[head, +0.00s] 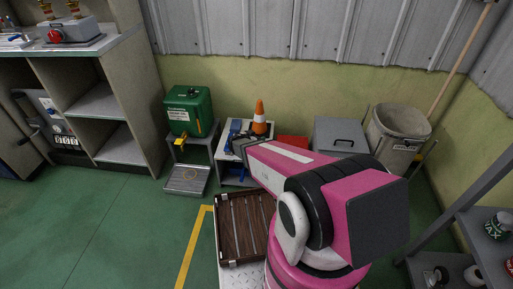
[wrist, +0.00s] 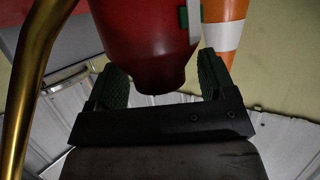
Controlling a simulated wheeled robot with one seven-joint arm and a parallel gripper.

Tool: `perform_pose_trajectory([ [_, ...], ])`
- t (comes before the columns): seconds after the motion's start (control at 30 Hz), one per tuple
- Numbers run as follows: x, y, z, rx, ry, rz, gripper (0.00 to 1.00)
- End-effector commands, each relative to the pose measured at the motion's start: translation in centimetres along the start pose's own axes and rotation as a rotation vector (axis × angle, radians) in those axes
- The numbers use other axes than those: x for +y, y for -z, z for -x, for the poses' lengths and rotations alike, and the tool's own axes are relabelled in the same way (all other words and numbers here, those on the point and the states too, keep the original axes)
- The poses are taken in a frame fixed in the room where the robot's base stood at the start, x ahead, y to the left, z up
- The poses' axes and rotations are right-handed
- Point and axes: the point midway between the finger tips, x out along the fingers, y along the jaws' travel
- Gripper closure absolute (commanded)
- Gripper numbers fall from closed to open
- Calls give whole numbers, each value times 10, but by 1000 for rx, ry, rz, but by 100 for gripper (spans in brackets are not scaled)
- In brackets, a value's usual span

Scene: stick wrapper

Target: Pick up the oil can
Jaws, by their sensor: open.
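The oil can (wrist: 145,35) shows in the wrist view, which looks upside down. It has a red body narrowing to a darker end, with a curved brass tube (wrist: 35,75) at the left that looks like its spout. My gripper (wrist: 159,62) is open, with one green-padded finger on each side of the narrow end. I cannot tell whether either finger touches it. In the head view my pink arm reaches to the low bench by the wall, and my gripper (head: 240,145) is small there. I cannot make out the can in that view.
An orange and white cone (head: 259,118) stands close behind the gripper and also shows in the wrist view (wrist: 224,38). A green container (head: 188,110) is to the left. A grey box (head: 340,135) and a bin (head: 397,135) stand right. Green floor lies open at left.

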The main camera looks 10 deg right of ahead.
Motion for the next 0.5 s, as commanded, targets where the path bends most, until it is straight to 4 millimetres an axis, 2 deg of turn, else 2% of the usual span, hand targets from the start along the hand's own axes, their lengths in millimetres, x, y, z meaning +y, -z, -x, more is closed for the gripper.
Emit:
perform_pose_trajectory([
  [0.07,0,0,0,0,0,0,24],
  [0.1,0,0,0,0,0,0,37],
  [0.3,0,0,1,0,0,0,100],
  [0.5,0,0,1,1,-1,0,100],
])
